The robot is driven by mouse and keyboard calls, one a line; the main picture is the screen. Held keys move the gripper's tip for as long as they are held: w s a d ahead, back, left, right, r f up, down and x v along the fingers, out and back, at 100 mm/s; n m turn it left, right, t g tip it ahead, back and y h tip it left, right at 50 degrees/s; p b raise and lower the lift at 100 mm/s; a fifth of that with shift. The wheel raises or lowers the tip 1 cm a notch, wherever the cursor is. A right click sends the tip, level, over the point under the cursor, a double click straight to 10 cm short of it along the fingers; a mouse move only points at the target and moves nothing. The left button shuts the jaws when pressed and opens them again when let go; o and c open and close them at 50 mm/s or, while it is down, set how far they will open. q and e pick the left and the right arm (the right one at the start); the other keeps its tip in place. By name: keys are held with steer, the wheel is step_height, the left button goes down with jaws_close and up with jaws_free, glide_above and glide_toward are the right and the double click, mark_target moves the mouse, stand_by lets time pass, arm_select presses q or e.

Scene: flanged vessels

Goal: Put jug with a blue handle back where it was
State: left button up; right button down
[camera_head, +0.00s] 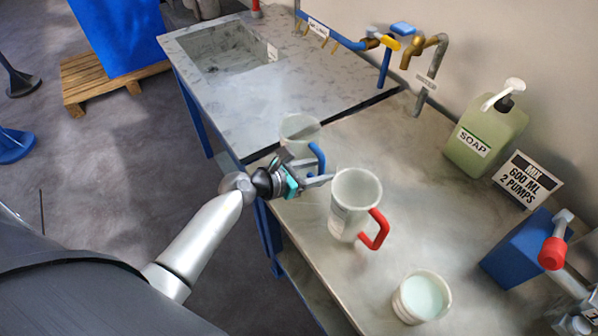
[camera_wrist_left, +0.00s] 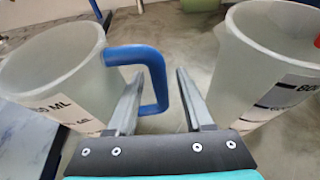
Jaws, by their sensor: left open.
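The jug with a blue handle (camera_head: 299,128) is translucent and stands upright near the seam of the worktop. Its lower part is hidden behind my left gripper (camera_head: 318,172). The blue handle (camera_head: 319,158) points toward the gripper. In the left wrist view the same jug (camera_wrist_left: 50,75) is at the left, with a volume label. There my left gripper (camera_wrist_left: 155,75) is open, and the outer part of the blue handle (camera_wrist_left: 158,75) shows between its fingers. I cannot tell whether they touch it. My right gripper is not in view.
A jug with a red handle (camera_head: 350,205) stands close right of my left gripper. A white cup of pale liquid (camera_head: 421,297) is at the front. A soap bottle (camera_head: 485,135), sign (camera_head: 527,180) and taps (camera_head: 415,50) line the wall. A sink (camera_head: 225,50) lies at the back left.

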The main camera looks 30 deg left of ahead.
arm_select(q)
steer(key=v, duration=1.1)
steer(key=shift+s+a, duration=0.15)
steer(key=shift+s, duration=0.1)
steer(key=shift+r, duration=0.15)
